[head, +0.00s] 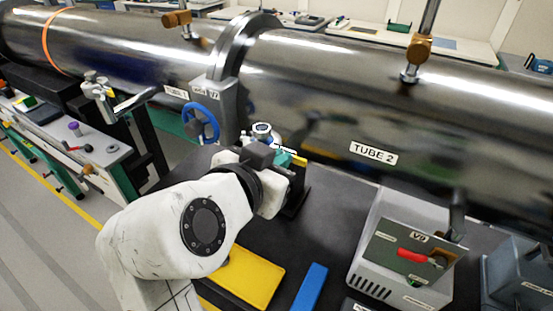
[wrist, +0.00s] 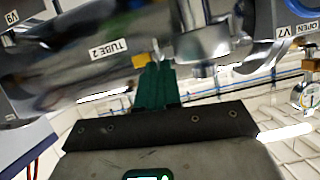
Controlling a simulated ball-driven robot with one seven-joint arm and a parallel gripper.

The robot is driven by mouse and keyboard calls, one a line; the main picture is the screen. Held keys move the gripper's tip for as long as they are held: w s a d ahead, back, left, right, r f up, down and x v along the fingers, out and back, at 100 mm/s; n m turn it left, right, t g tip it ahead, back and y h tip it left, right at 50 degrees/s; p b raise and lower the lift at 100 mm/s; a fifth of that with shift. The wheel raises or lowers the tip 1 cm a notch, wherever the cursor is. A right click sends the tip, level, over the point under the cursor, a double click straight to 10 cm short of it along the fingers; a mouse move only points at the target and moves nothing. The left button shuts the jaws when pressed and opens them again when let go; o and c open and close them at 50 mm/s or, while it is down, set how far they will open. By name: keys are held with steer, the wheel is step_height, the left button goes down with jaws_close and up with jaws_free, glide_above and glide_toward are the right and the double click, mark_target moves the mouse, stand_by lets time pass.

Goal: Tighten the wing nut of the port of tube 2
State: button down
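Tube 2 (head: 450,125) is a large shiny metal tube with a "TUBE 2" label, running across the back. Its label also shows in the wrist view (wrist: 109,48). My gripper (head: 284,158) is at the tube's lower side, just right of the valve flange. Its green fingers (wrist: 153,68) are close together, with their tips at a small yellow part (wrist: 140,60), which looks like the wing nut. This yellow part also shows just right of the fingers in the head view (head: 299,160). The fingers hide most of the contact, so I cannot tell whether they grip it.
Valve V7 with a blue handwheel (head: 201,122) stands left of my gripper. A round gauge (head: 262,128) is just above my wrist. A grey V9 box with a red handle (head: 412,255) stands at right. A yellow tray (head: 247,277) and a blue block (head: 310,289) lie on the dark bench.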

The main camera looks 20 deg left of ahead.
steer(key=shift+f+b, duration=0.15)
steer(key=shift+b, duration=0.4)
steer(key=f+m+t+y+b, duration=0.1)
steer(key=m+b, duration=0.5)
steer(key=b, duration=0.6)
steer(key=d+f+m+t+y+b, duration=0.1)
steer(key=m+t+y+b, duration=0.1)
steer(key=m+b, duration=0.5)
steer(key=d+f+m+t+y+b, duration=0.1)
steer(key=m+b, duration=0.5)
steer(key=b, duration=1.1)
steer(key=shift+s+f+m+t+y, duration=0.1)
steer(key=shift+f+m+t+y, duration=0.15)
steer(key=shift+t, duration=0.45)
steer(key=shift+s+f+m+t+y, duration=0.15)
steer(key=shift+f+t, duration=0.15)
steer(key=shift+t, duration=0.4)
steer(key=shift+w, duration=0.1)
steer(key=c, duration=1.6)
jaws_free()
steer(key=shift+r, duration=0.1)
steer(key=shift+a, duration=0.1)
